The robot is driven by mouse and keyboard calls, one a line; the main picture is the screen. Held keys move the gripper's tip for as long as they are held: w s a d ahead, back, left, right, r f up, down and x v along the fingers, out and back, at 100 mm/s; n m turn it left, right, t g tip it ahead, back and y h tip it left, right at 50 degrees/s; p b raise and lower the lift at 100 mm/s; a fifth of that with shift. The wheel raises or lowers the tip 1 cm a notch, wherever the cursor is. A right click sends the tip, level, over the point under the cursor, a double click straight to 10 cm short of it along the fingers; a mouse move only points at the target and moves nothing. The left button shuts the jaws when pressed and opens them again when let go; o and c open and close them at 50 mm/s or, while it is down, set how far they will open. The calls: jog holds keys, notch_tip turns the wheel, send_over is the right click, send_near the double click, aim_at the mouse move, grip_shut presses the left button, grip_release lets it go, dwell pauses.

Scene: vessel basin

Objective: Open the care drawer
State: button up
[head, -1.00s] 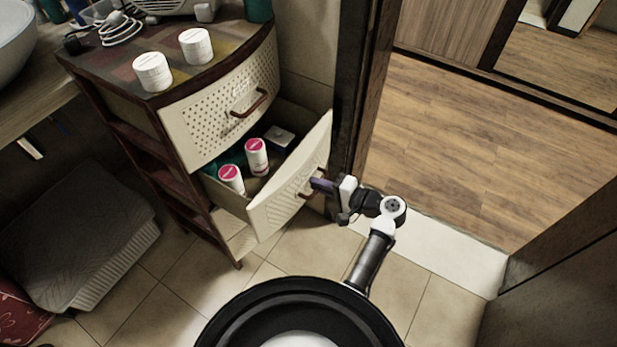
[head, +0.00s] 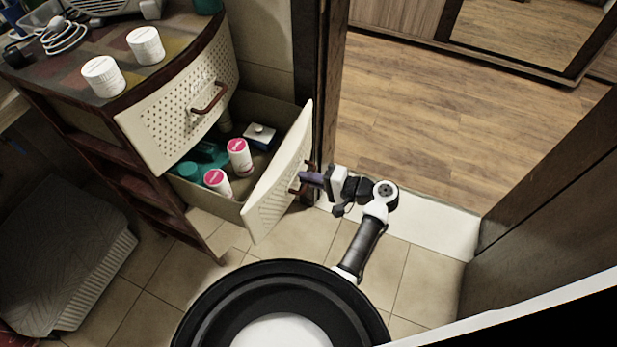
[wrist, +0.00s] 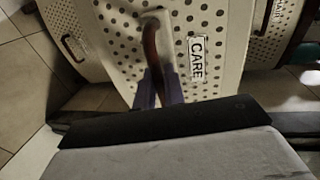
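The care drawer (head: 276,187) is the pulled-out middle drawer of the cabinet. Its perforated cream front bears a CARE label (wrist: 197,58) in the wrist view. Inside it are two white bottles with pink tops (head: 239,156), teal items (head: 190,170) and a small blue-and-white box (head: 260,135). My gripper (head: 304,180) is at the drawer's brown handle (head: 297,188). In the wrist view, the purple fingers (wrist: 159,88) sit on either side of the handle (wrist: 151,48) and appear closed on it. The exact finger contact is partly hidden.
A closed perforated drawer (head: 183,115) is above. Two white jars (head: 104,76) stand on the cabinet top. A dark door frame (head: 322,90) rises close behind my gripper. A grey ribbed item (head: 60,255) lies at left. Tiled floor (head: 235,237) is clear before the cabinet.

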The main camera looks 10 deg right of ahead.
jog(key=o, duration=0.3)
jog(key=p+v, duration=0.2)
jog(key=v, duration=1.1)
jog(key=shift+s+d, duration=0.15)
jog(key=shift+d, duration=0.15)
jog(key=shift+s, duration=0.15)
dwell(0.5)
